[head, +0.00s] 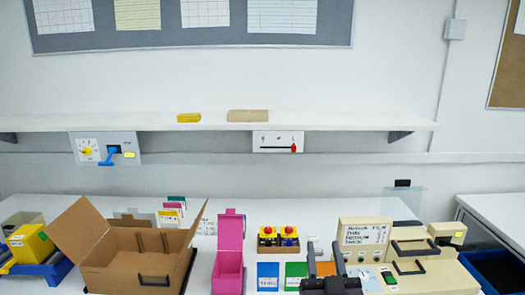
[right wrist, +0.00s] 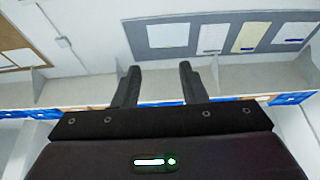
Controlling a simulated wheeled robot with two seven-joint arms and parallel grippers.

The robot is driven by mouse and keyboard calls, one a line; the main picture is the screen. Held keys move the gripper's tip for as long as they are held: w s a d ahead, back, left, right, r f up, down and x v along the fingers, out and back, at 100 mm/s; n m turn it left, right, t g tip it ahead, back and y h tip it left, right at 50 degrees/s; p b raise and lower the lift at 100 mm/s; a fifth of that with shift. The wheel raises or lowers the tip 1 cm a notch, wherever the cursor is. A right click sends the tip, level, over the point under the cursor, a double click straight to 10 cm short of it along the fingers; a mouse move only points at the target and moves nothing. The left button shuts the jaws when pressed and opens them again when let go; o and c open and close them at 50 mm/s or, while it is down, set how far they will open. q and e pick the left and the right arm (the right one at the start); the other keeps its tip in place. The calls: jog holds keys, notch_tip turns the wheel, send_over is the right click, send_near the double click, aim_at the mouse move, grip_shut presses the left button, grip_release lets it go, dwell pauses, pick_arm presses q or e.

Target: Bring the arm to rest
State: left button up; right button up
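My right gripper (head: 325,248) is at the bottom of the head view, right of centre, with its two dark fingers pointing up and apart. The right wrist view shows the same gripper (right wrist: 158,72) open, with nothing between its fingers. It is well away from the wall panels. A grey panel with a yellow rotary switch (head: 87,151) and a blue handle (head: 110,155) hangs under the shelf at the left. A white panel with a red slider knob (head: 293,148) hangs under the shelf's middle. My left gripper is in neither view.
An open cardboard box (head: 140,262), a pink box (head: 229,262) and a small tray with red-topped buttons (head: 279,241) stand on the white table. Beige cases (head: 428,265) stand right of my right gripper. The long shelf (head: 345,122) spans the wall above.

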notch_tip(320, 180, down, 24)
jog(key=w+n+g, duration=0.1)
jog(key=n+g, duration=0.1)
jog(key=g, duration=0.3)
jog(key=s+d+f+g, duration=0.1)
jog(key=s+f+g, duration=0.15)
jog(key=f, duration=0.55)
jog(key=s+d+f+n+g, duration=0.1)
jog(key=s+d+f+g, duration=0.1)
jog(key=s+f, duration=0.35)
jog(key=s+d+f+g, duration=0.1)
jog(key=f+g, duration=0.1)
jog(key=f, duration=0.7)
jog(key=s+d+f+g, duration=0.3)
jog(key=s+f+g, duration=0.1)
jog(key=s+f, duration=1)
jog(key=s+d+f+g, duration=0.1)
jog(key=s+f+g, duration=0.2)
jog(key=s, duration=0.8)
jog(key=s+d+f+g, duration=0.2)
jog(key=s+f, duration=0.4)
jog(key=s, duration=0.6)
jog(key=shift+d+f+m+g, duration=0.2)
jog(key=shift+m+g, duration=0.1)
jog(key=shift+g, duration=0.15)
